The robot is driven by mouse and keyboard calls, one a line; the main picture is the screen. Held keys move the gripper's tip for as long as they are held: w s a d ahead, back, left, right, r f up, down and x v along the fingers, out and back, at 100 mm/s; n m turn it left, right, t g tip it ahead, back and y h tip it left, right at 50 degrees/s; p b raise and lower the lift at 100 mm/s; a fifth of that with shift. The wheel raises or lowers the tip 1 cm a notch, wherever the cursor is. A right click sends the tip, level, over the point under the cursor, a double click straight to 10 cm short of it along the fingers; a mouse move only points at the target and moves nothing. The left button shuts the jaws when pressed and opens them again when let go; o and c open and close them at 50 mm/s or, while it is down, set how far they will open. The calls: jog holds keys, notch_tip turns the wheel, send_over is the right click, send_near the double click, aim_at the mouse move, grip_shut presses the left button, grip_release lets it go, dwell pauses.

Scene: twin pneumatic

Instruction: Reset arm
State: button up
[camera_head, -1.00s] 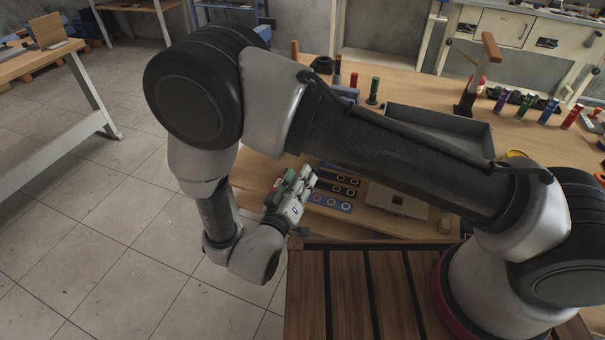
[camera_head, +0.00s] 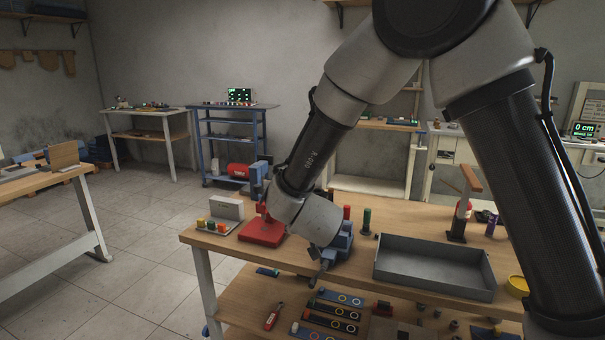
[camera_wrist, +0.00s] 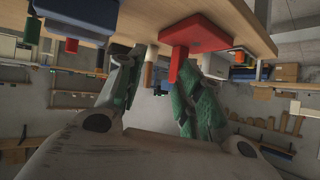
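My arm comes down from the top right in the head view, its wrist (camera_head: 308,216) over the workbench (camera_head: 400,216). My gripper is hidden behind the wrist there. In the wrist view my gripper (camera_wrist: 158,85) shows two green-padded fingers standing apart, with no object held between them. That view looks upside down, with the bench top along its upper edge. A red block (camera_wrist: 200,33) with a red post lies beyond the fingers; whether they touch it I cannot tell. In the head view a red base (camera_head: 259,233) sits just left of my wrist.
A blue vise-like thing (camera_head: 338,247) is close by my wrist. A grey tray (camera_head: 432,282) stands right of it. A button box (camera_head: 213,226) is at the bench's left end. The lower shelf (camera_head: 262,300) holds several small parts. Open tiled floor (camera_head: 140,270) lies left.

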jog(key=s+d+r+g+y, duration=0.1)
jog(key=s+d+r+g, duration=0.15)
jog(key=d+r, duration=0.45)
jog(key=s+d+r+g+y, duration=0.1)
jog(key=s+d+r, duration=0.2)
jog(key=d+r, duration=0.45)
jog(key=s+d+r+g+h, duration=0.1)
jog(key=s+d+g+h, duration=0.2)
jog(key=s+d, duration=2)
jog(key=shift+s+r+m+g+h, duration=0.3)
jog(key=shift+s+r+g+h, duration=0.05)
jog(key=shift+s+h, duration=0.3)
jog(key=shift+a, duration=0.1)
